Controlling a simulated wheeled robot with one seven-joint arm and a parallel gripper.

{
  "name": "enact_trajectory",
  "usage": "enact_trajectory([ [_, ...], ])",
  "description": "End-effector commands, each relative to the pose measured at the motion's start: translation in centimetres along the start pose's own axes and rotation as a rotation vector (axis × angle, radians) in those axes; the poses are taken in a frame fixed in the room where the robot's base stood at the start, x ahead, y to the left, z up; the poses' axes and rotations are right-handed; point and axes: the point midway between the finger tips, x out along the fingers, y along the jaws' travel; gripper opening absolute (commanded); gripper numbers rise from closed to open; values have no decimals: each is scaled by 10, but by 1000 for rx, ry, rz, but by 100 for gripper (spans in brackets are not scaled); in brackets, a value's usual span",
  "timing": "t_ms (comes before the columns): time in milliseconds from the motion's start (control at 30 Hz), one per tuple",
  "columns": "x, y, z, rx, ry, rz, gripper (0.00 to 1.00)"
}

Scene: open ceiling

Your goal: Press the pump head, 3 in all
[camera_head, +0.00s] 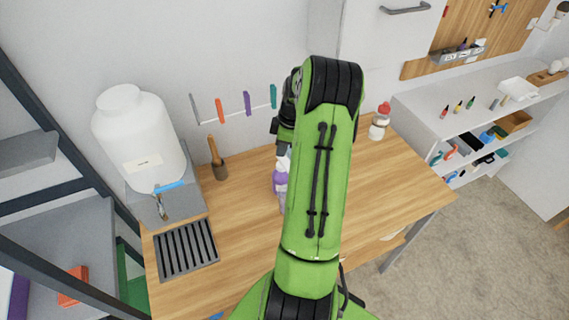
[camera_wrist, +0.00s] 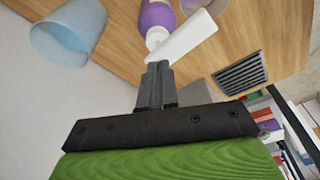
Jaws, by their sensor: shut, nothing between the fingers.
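A purple bottle (camera_head: 280,182) with a white pump top stands on the wooden bench, partly hidden behind my green arm in the head view. In the wrist view the bottle (camera_wrist: 156,16) shows at the top, with its white pump head (camera_wrist: 183,38) and long spout reaching to the upper right. My gripper (camera_wrist: 158,68) is shut and empty, with its fingertips right by the pump head's near end. I cannot tell whether they touch it. In the head view my arm hides the fingertips.
A pale blue cup (camera_wrist: 68,34) is left of the bottle in the wrist view. A large white jug (camera_head: 135,135) and a black drain grate (camera_head: 186,250) are at the bench's left. A red-capped bottle (camera_head: 380,122) stands at the back right.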

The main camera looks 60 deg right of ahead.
Motion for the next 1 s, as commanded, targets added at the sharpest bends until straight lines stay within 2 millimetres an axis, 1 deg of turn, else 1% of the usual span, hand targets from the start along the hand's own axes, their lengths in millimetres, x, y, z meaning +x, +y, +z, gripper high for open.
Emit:
enact_trajectory([
  [33,4,0,1,0,0,0,0],
  [667,27,-1,6,1,-1,-2,0],
  [867,25,-1,6,1,-1,-3,0],
  [1000,19,-1,4,1,-1,-3,0],
])
